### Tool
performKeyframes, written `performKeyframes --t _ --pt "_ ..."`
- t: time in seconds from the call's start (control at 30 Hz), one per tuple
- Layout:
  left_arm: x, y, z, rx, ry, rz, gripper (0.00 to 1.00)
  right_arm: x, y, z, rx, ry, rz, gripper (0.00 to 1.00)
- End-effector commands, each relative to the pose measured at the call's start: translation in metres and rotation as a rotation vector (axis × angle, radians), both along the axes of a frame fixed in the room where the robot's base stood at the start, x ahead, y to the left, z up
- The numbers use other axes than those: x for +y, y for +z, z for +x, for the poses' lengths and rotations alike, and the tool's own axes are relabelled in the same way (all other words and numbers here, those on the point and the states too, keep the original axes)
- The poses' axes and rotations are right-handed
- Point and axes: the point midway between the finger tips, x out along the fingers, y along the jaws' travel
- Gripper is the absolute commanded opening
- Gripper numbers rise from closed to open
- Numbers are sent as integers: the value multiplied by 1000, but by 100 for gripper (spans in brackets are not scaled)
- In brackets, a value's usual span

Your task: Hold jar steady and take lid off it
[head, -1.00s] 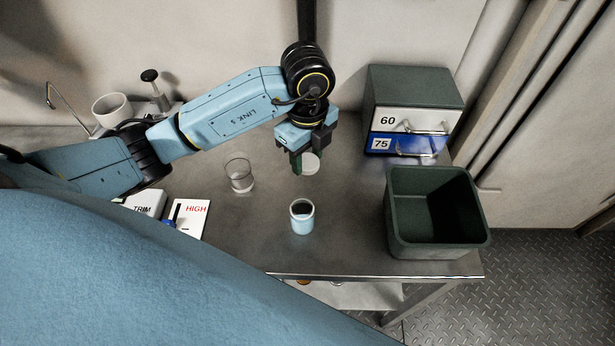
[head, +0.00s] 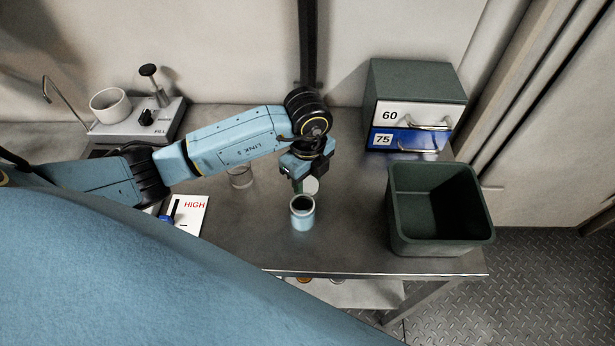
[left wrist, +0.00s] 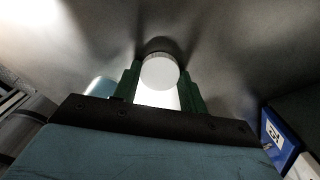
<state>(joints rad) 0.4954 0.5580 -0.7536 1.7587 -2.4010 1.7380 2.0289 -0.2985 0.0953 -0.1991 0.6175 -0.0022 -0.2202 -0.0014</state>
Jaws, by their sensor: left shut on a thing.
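The light blue jar (head: 302,218) stands upright on the metal table, its mouth open and its inside dark. My left gripper (head: 306,184) is shut on a round white lid (head: 312,187), just behind the jar in the head view and apart from its rim as far as I can tell. In the left wrist view the lid (left wrist: 160,72) sits between the green fingertips, and a light blue shape, likely the jar (left wrist: 100,87), shows left of them, partly hidden. My right gripper is not in view.
A dark green bin (head: 400,238) stands at the table's right, before a drawer unit (head: 415,80) marked 60 and 75. A clear glass (head: 241,180) is partly hidden under my left arm. A white mug (head: 110,108) and a HIGH slider panel (head: 190,212) are left.

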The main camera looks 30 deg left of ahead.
Motion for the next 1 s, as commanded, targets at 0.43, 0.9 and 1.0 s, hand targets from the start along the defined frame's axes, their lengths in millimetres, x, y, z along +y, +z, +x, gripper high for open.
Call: performKeyframes --t 0.43,0.9,1.0 --pt "0 -3 0 0 0 1 64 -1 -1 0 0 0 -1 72" --pt "0 56 1 -5 -1 0 64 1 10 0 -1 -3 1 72" --pt "0 77 1 -5 -1 0 64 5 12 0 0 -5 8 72"
